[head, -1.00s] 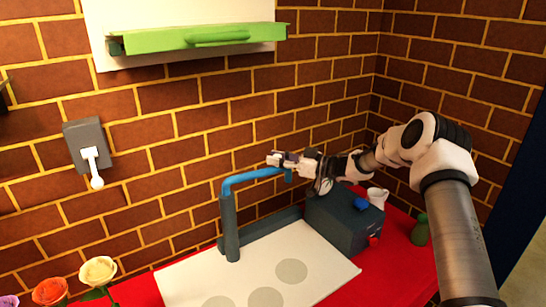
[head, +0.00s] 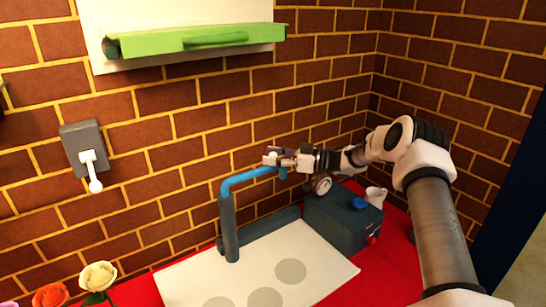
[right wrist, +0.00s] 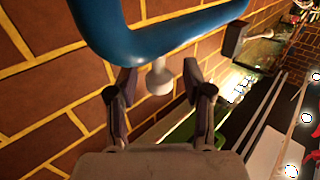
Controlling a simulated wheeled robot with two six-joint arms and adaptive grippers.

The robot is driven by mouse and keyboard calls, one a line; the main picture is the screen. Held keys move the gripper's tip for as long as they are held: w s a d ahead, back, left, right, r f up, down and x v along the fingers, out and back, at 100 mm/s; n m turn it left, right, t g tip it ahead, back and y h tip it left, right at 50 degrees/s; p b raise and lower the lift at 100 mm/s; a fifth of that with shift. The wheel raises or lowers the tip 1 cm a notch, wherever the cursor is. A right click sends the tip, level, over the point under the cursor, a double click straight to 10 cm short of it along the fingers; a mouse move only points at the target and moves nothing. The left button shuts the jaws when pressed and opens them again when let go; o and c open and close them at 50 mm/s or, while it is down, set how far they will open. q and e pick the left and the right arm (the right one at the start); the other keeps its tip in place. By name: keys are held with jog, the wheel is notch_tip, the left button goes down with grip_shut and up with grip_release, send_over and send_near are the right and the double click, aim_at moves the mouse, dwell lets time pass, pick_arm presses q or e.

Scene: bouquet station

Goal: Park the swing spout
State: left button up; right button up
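The swing spout (head: 246,180) is a bent blue tube on top of a dark upright post (head: 229,228) near the brick wall. Its arm points right, with its end by my right gripper (head: 271,160). In the right wrist view the blue tube (right wrist: 160,42) crosses just ahead of the fingertips. The fingers (right wrist: 157,72) stand apart with a clear gap, and the tube does not clearly lie between them. Contact with the tube cannot be told. My left gripper is not in view.
A white board (head: 325,264) with grey discs lies below the spout on the red table. A dark box (head: 335,222) with a blue knob and a white jug (head: 375,196) stand right. A wall lever (head: 92,170) and green shelf (head: 200,40) are left and above. Roses (head: 97,276) stand front left.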

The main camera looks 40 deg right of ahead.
jog(key=v, duration=1.2)
